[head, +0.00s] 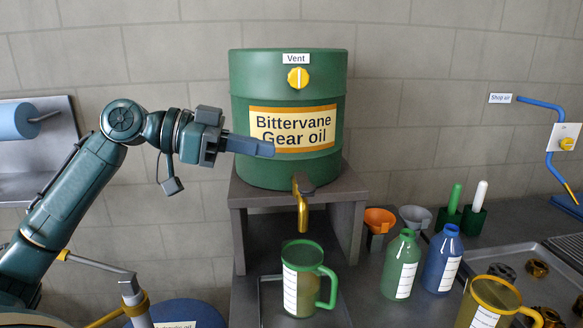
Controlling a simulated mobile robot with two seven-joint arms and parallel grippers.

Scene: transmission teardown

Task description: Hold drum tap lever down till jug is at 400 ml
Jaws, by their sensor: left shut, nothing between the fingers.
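The green drum (288,80), labelled Bittervane Gear oil, stands on a grey stand (342,192). Its brass tap (302,210) points down at the lower front, with a small dark part at its top; I cannot tell clearly how the lever is set. The green jug (303,278) stands upright below the tap, with a white scale strip and its handle to the right. Its level is too small to read. My left gripper (268,149) is shut and empty, in front of the drum label, above and left of the tap. My right gripper is not in view.
A yellow vent knob (298,77) sits on the drum. Right of the stand are an orange funnel (379,220), a green bottle (401,265), a blue bottle (442,258) and a yellow jug (487,303). A metal tray (515,262) holds brass parts.

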